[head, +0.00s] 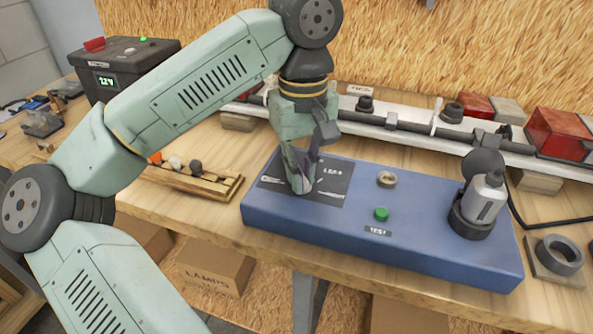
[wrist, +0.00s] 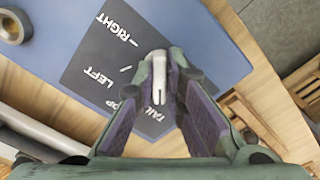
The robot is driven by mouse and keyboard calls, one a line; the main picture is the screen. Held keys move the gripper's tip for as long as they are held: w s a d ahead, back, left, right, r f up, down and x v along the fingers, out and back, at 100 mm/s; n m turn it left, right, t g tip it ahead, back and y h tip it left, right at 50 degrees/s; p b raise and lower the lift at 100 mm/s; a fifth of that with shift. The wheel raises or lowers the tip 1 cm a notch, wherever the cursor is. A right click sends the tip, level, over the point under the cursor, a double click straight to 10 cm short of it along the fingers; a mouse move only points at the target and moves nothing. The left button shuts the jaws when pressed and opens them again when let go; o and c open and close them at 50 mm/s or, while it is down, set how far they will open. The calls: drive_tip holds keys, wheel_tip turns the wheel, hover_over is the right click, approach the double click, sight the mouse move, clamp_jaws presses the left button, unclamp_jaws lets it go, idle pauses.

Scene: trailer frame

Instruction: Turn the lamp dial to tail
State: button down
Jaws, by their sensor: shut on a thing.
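The lamp dial is a pale grey knob (wrist: 158,78) on a dark label plate (wrist: 100,62), seen between my fingertips in the wrist view. The plate carries the words RIGHT, LEFT, a partly hidden word ending in OP, and TAIL, the last close to my fingers. My gripper (wrist: 160,62) is shut on the dial. A narrow dark slot shows on the knob's near end; I cannot tell which word it points at. In the head view, my gripper (head: 301,181) reaches down onto the plate (head: 331,187) at the left of the blue box (head: 420,257), hiding most of the dial.
A trailer light bar (head: 400,124) runs behind. A wooden tray (head: 190,181) lies left; a black ring (head: 559,254) lies right.

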idle(0.8)
idle(0.8)
drive_tip(key=shift+n, duration=0.6)
drive_tip(key=c, duration=1.6)
unclamp_jaws()
drive_tip(key=shift+r, duration=0.1)
